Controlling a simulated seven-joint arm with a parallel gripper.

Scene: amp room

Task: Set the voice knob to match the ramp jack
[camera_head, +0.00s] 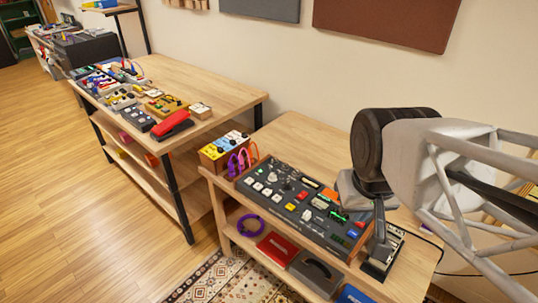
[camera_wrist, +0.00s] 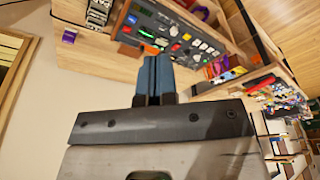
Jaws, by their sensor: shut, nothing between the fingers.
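A dark control panel (camera_head: 276,210) with colored buttons, small knobs and lit green parts lies on the near wooden bench. It also shows upside down in the wrist view (camera_wrist: 180,32). The labels are too small to read, so I cannot tell which parts are the voice knob and the ramp jack. My gripper (camera_wrist: 153,78) has blue fingers pressed together with nothing between them. In the head view my gripper (camera_head: 380,232) hangs at the panel's right end, and my arm hides part of that area. I cannot tell whether the fingertips touch anything.
A small dark device (camera_head: 381,262) sits right of the panel. A yellow and blue box (camera_head: 222,150) with purple and orange cables stands at its left. A second bench (camera_head: 215,88) holds several small devices. Lower shelf items include a red case (camera_head: 278,248).

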